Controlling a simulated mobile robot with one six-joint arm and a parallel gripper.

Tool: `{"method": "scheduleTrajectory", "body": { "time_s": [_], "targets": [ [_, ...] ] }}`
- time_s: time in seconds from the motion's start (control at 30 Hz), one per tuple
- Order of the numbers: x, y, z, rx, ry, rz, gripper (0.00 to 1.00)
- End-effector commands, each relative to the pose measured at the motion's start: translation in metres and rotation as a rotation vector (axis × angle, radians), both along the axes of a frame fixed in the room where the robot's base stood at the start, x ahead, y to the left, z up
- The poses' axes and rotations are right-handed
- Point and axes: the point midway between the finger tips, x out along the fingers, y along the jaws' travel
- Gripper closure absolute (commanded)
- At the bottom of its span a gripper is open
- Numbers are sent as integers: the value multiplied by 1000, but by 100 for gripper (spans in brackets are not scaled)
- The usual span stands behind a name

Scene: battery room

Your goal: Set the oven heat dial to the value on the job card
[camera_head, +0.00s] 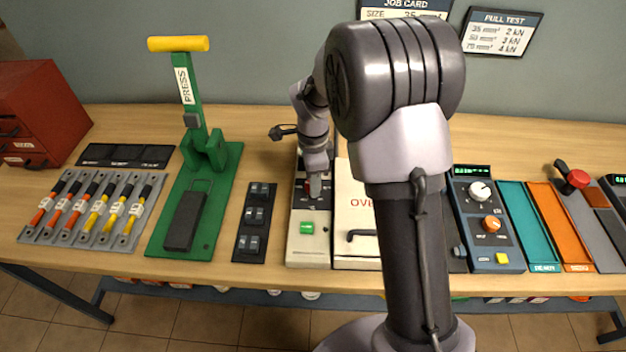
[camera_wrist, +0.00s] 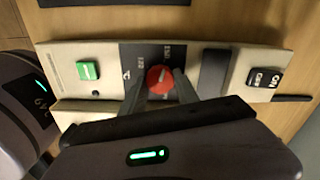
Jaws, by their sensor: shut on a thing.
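The oven (camera_head: 352,222) is a cream box on the bench with a narrow control panel (camera_head: 304,252) at its left. My gripper (camera_wrist: 159,90) is shut on the dial, with one finger on each side. In the head view, my gripper (camera_head: 314,186) mostly covers the dial. The job card (camera_head: 405,8) on the wall is cut by the frame's top; SIZE and 35 show, and my arm hides its lower part.
A green button (camera_head: 307,228) sits on the oven panel. A green press (camera_head: 214,190) with a yellow handle and a tray of cable lugs (camera_head: 90,205) stand to the left. A blue tester (camera_head: 486,225) with knobs stands to the right. A pull test card (camera_head: 500,32) hangs on the wall.

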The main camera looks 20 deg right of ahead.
Motion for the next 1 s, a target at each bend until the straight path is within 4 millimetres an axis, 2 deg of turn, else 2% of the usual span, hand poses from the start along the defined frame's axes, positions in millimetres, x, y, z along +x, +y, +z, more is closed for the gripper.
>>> {"method": "scheduleTrajectory", "body": {
  "time_s": [0.03,0.13,0.47,0.57,0.8,0.9,1.0],
  "targets": [
    [1,0,1,1,-2,-1,59],
    [1,0,1,1,-2,-1,41],
    [0,0,4,0,-1,0,41],
    [1,0,23,1,-3,0,41],
    [1,0,107,1,-5,-1,41],
    [1,0,136,1,-4,0,41],
    [1,0,157,1,-2,-1,41]
  ]
}}
